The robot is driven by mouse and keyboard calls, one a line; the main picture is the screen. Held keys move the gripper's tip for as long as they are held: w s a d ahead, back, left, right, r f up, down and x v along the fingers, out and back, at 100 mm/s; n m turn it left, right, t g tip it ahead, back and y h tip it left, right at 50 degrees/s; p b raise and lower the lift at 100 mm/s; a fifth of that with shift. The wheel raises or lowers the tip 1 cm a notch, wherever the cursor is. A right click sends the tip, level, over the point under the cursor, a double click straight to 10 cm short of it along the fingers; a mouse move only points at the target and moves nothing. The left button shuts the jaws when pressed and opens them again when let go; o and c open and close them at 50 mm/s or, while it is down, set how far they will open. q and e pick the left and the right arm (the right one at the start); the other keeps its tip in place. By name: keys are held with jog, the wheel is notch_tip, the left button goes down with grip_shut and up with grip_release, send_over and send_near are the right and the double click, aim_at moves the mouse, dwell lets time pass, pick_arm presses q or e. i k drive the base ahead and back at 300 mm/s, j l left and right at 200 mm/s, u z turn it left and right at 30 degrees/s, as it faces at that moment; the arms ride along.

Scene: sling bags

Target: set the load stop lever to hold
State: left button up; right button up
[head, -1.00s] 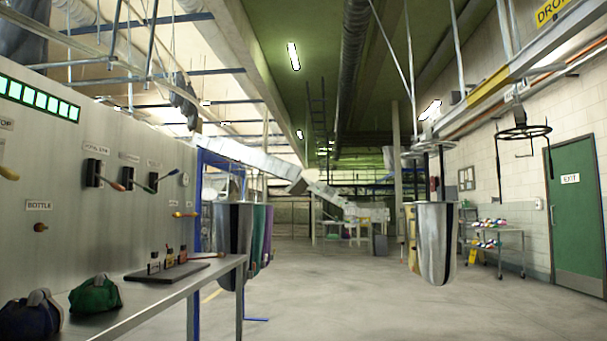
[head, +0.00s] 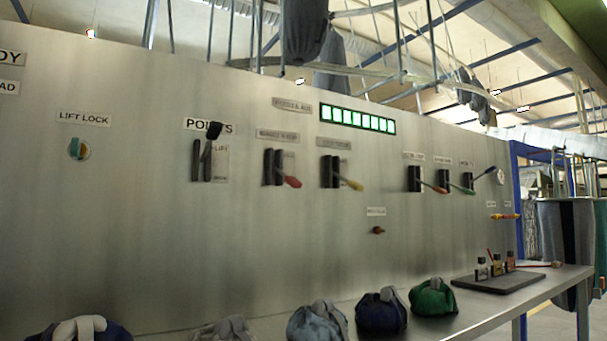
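Several levers stand out from a grey metal panel. A yellow-handled lever (head: 345,183) slopes down to the right from its black slot; the label above it (head: 333,142) is too blurred to read here. A red-handled lever (head: 288,181) is just left of it, also sloping down right, under another blurred label (head: 277,136). I cannot tell for sure which of these is the load stop lever, and no hold marking is legible. A dark-knobbed lever (head: 208,148) under the POINTS label points up. Neither of my grippers is in view.
A lift lock knob (head: 76,148) is on the left; three smaller levers (head: 440,187) are on the right. Several tied bags, including a green one (head: 433,298), sit on a metal bench (head: 475,320) below the panel. Bottles (head: 497,266) stand on a dark tray at its right.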

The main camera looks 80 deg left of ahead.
aim_at(357, 187)
jog(key=u, duration=2.4)
jog(key=i+l, duration=0.15)
jog(key=l, duration=0.15)
jog(key=i+l+u, duration=0.1)
jog(key=l, duration=0.2)
jog(key=i+l, duration=0.1)
jog(key=l, duration=0.25)
jog(key=i+l+u, duration=0.1)
jog(key=l, duration=0.2)
